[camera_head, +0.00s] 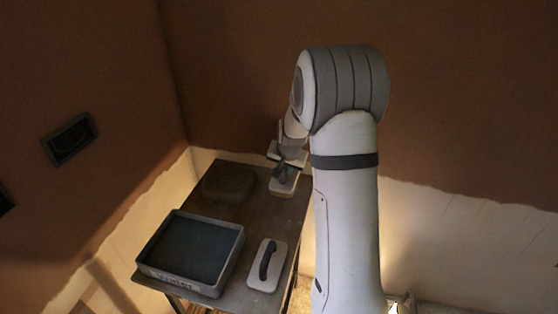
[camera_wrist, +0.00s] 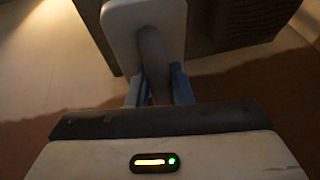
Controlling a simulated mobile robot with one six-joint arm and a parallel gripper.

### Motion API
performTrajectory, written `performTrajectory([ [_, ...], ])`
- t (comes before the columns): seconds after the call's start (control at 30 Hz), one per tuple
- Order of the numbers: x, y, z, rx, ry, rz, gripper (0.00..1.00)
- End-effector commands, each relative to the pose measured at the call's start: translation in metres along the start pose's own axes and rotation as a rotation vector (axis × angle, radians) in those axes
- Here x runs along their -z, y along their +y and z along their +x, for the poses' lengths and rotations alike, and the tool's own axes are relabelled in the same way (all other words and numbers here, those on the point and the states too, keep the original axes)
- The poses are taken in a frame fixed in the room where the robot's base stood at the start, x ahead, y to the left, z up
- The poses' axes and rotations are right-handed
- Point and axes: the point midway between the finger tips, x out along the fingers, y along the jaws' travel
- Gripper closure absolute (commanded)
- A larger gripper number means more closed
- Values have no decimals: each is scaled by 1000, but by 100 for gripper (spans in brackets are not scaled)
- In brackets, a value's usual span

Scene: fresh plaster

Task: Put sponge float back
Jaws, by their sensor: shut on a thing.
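The sponge float (camera_head: 284,185), a pale board with a grey grip, is at the far right corner of the dark table (camera_head: 213,213) in the head view. My gripper (camera_head: 283,168) is over it, shut on its grip. In the wrist view my gripper's blue fingers (camera_wrist: 158,88) stand either side of the grip, and the float's pale board (camera_wrist: 120,28) shows beyond them. I cannot tell whether the float touches the table or hangs just above it. The underside of its board is hidden.
A grey tub (camera_head: 225,262) with a dark inside stands at the table's front left. A second pale float (camera_head: 267,268) with a dark handle lies right of it. A brown block (camera_head: 228,181) lies at the back left. Walls (camera_head: 90,160) close in behind and left.

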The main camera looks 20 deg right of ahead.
Motion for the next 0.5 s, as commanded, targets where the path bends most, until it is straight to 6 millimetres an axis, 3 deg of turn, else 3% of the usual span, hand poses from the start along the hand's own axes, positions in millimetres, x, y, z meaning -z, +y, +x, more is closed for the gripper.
performTrajectory([
  [0.5,-21,3,43,4,-5,-12,99],
])
